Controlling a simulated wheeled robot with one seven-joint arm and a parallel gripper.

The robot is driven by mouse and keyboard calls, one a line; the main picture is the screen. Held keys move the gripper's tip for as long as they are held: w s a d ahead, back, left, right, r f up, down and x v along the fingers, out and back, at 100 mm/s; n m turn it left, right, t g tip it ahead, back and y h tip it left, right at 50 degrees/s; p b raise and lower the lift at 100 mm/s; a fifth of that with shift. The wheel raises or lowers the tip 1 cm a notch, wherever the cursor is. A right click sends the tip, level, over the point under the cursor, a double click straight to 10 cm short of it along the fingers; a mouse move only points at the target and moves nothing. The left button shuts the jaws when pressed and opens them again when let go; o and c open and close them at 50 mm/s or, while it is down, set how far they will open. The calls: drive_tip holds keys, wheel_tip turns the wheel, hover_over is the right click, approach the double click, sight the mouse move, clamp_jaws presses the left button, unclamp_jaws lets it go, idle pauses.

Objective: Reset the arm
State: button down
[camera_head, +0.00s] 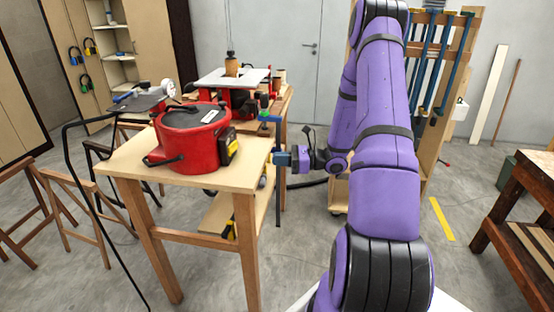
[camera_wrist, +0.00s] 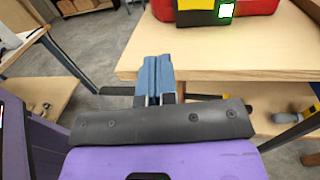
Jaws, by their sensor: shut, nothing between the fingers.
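My purple arm reaches forward over the right half of the head view. My gripper (camera_head: 284,159) is at the right edge of a light wooden table (camera_head: 115,163), level with its top. In the wrist view my gripper (camera_wrist: 157,62) shows its two blue fingers shut together with nothing between them. The fingertips are close to the table's edge (camera_wrist: 230,72); I cannot tell if they touch it.
A red round machine (camera_head: 192,137) stands on the table. A dark wooden bench (camera_head: 530,176) is at the far right. Grey floor (camera_head: 470,170) is open between.

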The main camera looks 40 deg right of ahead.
idle(0.3)
drive_tip(key=s+a+r+n+g+h, duration=0.1)
drive_tip(key=s+a+r+n+g, duration=0.3)
drive_tip(key=a+r+n+g, duration=0.35)
drive_tip(key=s+a+r+n+g+h, duration=0.2)
drive_tip(key=s+a+r+n+g, duration=0.2)
drive_tip(key=a+r+n, duration=0.5)
drive_tip(key=s+a+r+n+t+h, duration=0.2)
drive_tip(key=s+r+n+h, duration=0.3)
drive_tip(key=s, duration=0.3)
drive_tip(key=s+a+r+n+t+h, duration=0.2)
drive_tip(key=s+r+n+h, duration=0.3)
drive_tip(key=s, duration=0.3)
drive_tip(key=shift+s+a+r+t, duration=0.35)
drive_tip(key=shift+s+a+r, duration=0.1)
drive_tip(key=shift+r, duration=0.35)
drive_tip(key=shift+a, duration=0.15)
